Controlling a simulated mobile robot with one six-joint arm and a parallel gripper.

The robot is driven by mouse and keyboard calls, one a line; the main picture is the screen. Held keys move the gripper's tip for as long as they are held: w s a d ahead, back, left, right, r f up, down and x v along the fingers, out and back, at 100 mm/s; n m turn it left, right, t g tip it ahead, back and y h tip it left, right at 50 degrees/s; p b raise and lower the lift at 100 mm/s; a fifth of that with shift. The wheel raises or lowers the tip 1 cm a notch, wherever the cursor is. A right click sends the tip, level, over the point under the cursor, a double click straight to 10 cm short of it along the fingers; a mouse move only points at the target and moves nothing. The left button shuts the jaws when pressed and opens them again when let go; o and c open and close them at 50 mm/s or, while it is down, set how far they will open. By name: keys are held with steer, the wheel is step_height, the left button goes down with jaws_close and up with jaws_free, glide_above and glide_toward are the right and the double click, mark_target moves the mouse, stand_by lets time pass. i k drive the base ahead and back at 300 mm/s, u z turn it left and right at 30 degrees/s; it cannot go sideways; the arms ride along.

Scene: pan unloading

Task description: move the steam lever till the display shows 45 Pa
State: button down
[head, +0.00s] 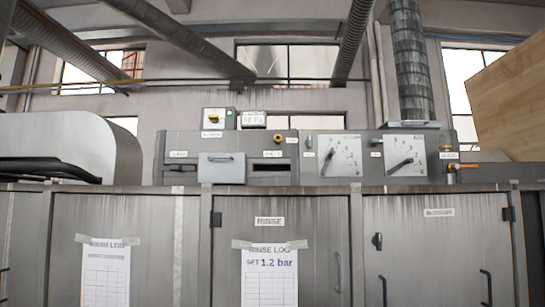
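A small grey display box (253,119) sits on top of the machine's control panel; its dark characters look like 50 Pa, but they are too small to be sure. Which control is the steam lever I cannot tell, as the small labels are unreadable. A dark handle (180,168) is at the panel's left end. An orange-tipped lever (466,166) sticks out to the right at the panel's right end, below a small label. My gripper is not in view.
Grey cabinet doors (425,250) with paper logs fill the front. A wooden board (512,100) juts in at upper right.

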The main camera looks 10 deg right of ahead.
mark_target(332, 152)
steer(key=u, duration=0.05)
steer(key=i, duration=0.85)
